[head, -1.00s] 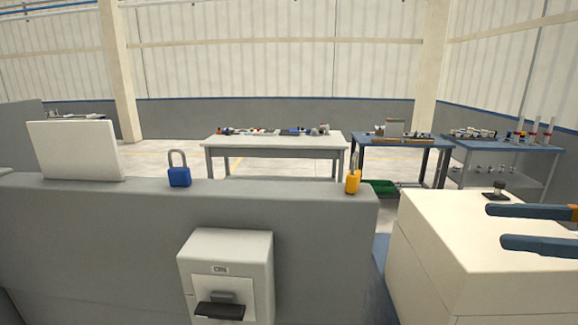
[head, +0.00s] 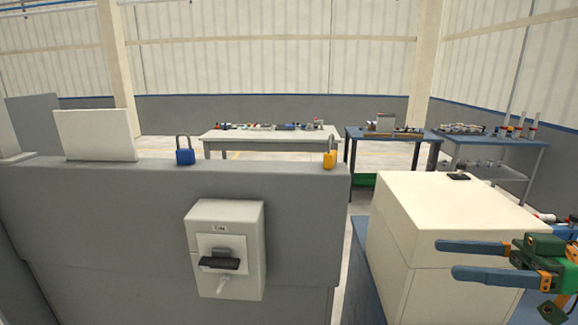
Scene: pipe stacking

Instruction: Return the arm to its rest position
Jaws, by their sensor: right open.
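My right gripper (head: 447,260) reaches in from the right edge. Its two long blue fingers point left and are spread apart, with nothing between them. The fingers overlap the front face of the cream cabinet (head: 420,215) in the picture; I cannot tell how far apart they are in depth. Part of my green and orange wrist shows behind the fingers. The rest of this arm is out of frame. My left gripper is not in view.
A grey wall-like panel (head: 110,225) stands ahead with a switch box (head: 252,225) on its face. A blue padlock (head: 185,157) and a yellow padlock (head: 329,160) stand on its top. Tables with parts (head: 272,143) stand behind. Floor shows between panel and cabinet.

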